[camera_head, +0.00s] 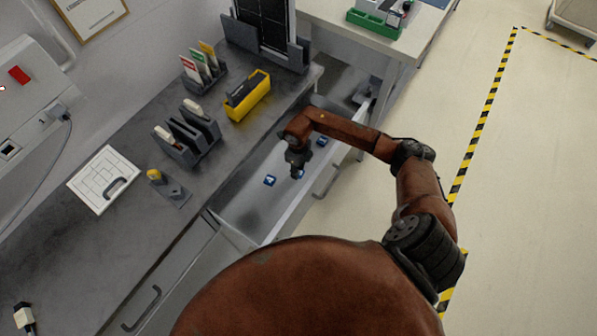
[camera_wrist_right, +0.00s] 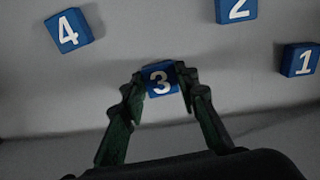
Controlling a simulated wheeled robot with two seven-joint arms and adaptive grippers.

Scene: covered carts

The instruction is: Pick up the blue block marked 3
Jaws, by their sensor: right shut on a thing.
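The blue block marked 3 (camera_wrist_right: 161,81) is in the right wrist view, between the fingertips of my right gripper (camera_wrist_right: 160,84). The gripper is shut on it, one finger at each side. In the head view my right gripper (camera_head: 298,172) reaches down into the open drawer (camera_head: 255,204), and block 3 is mostly hidden beneath it. The block marked 4 (camera_wrist_right: 69,31) lies to the upper left in the wrist view and also shows in the head view (camera_head: 270,181). I cannot tell whether block 3 touches the drawer floor. My left gripper is not in view.
The blocks marked 2 (camera_wrist_right: 237,8) and 1 (camera_wrist_right: 301,61) lie to the right in the wrist view. The grey worktop (camera_head: 110,235) borders the drawer, with a yellow bin (camera_head: 248,98) and dark holders (camera_head: 187,135) on it. Open floor lies to the right.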

